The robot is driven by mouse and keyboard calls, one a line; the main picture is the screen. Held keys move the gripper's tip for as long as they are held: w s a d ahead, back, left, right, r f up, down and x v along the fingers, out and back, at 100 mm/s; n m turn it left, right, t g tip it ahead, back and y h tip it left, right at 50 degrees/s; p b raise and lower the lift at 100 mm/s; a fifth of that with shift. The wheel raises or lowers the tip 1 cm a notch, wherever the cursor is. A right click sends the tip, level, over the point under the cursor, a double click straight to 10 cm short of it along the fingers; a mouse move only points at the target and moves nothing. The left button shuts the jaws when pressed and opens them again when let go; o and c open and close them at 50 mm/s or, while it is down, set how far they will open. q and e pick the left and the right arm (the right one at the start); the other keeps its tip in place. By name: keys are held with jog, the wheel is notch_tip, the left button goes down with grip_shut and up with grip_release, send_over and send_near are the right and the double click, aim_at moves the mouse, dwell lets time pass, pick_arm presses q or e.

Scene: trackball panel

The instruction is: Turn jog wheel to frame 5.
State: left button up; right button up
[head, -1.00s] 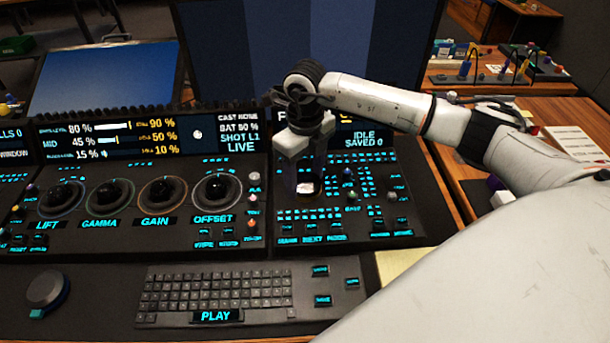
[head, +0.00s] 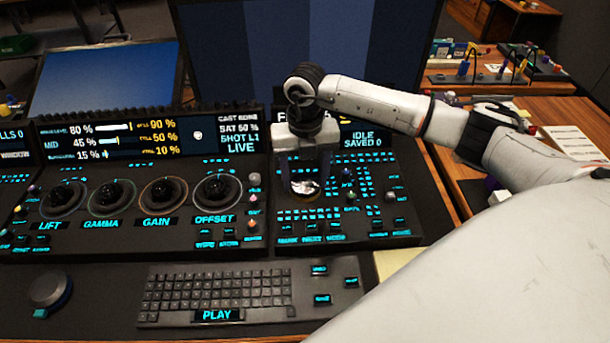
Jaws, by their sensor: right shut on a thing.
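The jog wheel (head: 305,187) is a small round silver-topped knob on the right-hand panel. My right gripper (head: 305,180) points down over it, with its fingers on either side, shut on it. The fingers hide part of the wheel's rim. The display (head: 365,138) behind the gripper reads "IDLE SAVED 0". Its upper line starts with "F" and ends in a yellow character; the gripper and wrist cover most of it, so the frame number cannot be read. My left gripper is not in view.
Trackballs labelled LIFT, GAMMA, GAIN and OFFSET (head: 216,193) stand left of the wheel. Small lit keys (head: 312,226) surround it closely. A keyboard (head: 215,294) and a dark round knob (head: 50,288) lie in front. A large monitor (head: 240,60) stands behind.

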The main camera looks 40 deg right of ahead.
aim_at(305, 182)
dwell(0.4)
jog(key=o, duration=1)
jog(key=shift+o, duration=0.2)
jog(key=shift+r, duration=0.1)
notch_tip(305, 182, up, 10)
jog(key=shift+b, duration=0.4)
